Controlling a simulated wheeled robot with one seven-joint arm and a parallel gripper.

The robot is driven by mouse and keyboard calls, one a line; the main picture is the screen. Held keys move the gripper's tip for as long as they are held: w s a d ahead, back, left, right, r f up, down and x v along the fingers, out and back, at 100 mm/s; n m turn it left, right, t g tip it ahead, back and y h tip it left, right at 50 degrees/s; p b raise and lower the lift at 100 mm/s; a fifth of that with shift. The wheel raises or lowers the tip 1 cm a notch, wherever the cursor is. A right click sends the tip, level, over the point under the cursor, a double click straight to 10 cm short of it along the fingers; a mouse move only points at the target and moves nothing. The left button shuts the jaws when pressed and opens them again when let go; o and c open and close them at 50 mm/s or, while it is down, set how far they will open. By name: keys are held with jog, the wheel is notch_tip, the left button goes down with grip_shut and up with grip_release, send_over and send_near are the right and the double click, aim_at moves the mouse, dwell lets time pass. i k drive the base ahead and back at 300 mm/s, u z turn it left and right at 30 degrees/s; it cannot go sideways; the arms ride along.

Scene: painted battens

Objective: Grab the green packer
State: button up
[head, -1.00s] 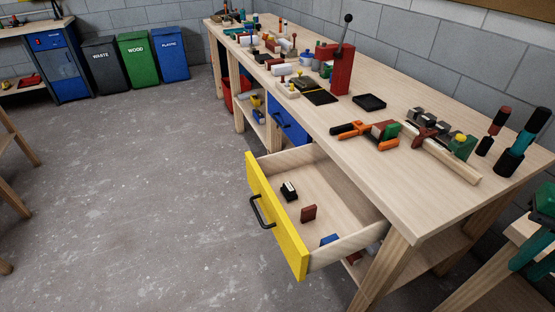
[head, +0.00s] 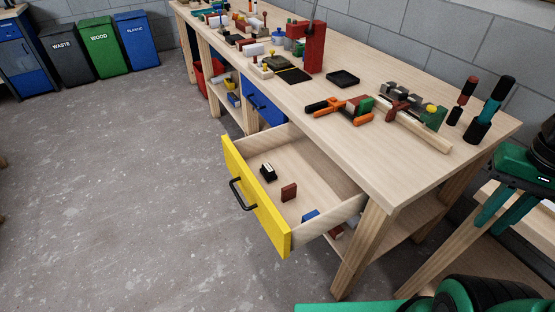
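A small green block (head: 366,104), which looks like the green packer, sits on the workbench (head: 400,180) beside a reddish-brown block (head: 352,105) and an orange-handled clamp (head: 341,113). Another green piece (head: 435,117), larger and angular, stands further right by a pale wooden batten (head: 425,132), so I cannot be sure which is meant. My gripper (head: 489,216) is at the right edge, low in front of the bench and far from both green pieces. Its two teal fingers stand apart, with nothing visible between them.
The open yellow drawer (head: 255,205) juts from the bench front, holding several small blocks. A black tray (head: 343,79), a red upright press (head: 314,48) and standing tools (head: 482,115) crowd the bench top. The floor (head: 120,190) to the left is clear.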

aim_at(365, 105)
jog(key=u, duration=2.05)
jog(key=k, duration=0.65)
jog(key=z, duration=0.85)
jog(key=i, duration=1)
